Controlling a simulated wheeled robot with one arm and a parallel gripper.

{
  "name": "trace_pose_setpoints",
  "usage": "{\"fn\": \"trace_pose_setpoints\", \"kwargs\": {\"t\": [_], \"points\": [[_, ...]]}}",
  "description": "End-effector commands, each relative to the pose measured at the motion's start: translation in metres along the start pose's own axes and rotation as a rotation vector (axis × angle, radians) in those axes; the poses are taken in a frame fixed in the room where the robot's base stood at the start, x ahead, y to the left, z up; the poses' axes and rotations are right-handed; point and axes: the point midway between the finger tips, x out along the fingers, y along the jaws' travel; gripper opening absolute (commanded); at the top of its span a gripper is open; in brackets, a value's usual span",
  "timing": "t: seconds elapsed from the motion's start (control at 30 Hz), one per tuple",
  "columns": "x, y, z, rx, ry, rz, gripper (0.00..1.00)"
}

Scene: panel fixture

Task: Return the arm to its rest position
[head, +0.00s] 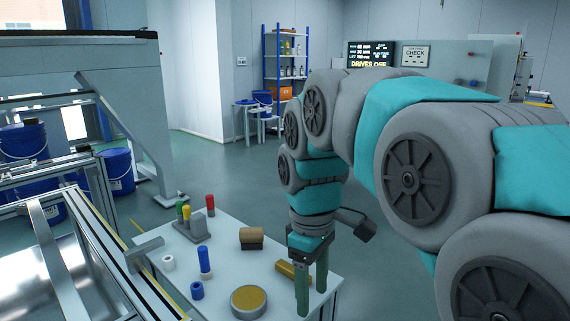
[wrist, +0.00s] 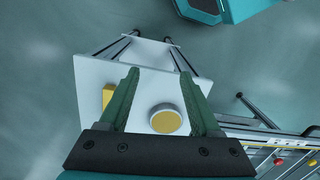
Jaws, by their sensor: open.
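My arm reaches from the right of the head view, and my gripper (head: 312,290) hangs pointing down over the right part of a small white table (head: 222,268). Its two green fingers are apart with nothing between them. In the wrist view my gripper (wrist: 160,92) is also open, with the white table (wrist: 150,60) below it. A round yellow-topped disc (wrist: 165,119) shows between the fingers, on the table below. A yellow block (wrist: 107,96) is partly hidden behind one finger.
On the table stand a grey holder (head: 190,230) with coloured pegs, a brown block (head: 251,238), a blue peg (head: 205,262), a white ring (head: 168,263) and a blue ring (head: 197,290). A metal frame (head: 100,240) borders the table's left. Open floor (head: 245,185) lies behind.

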Motion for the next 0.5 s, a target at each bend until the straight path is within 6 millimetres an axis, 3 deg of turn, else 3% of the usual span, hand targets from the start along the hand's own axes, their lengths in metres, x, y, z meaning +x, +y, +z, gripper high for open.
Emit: {"fn": "trace_pose_setpoints", "kwargs": {"t": [0.1, 0.5], "points": [[0.025, -0.010, 0.042, 0.173, -0.012, -0.015, 0.64], [0.119, -0.071, 0.156, 0.745, -0.054, -0.063, 0.64]]}}
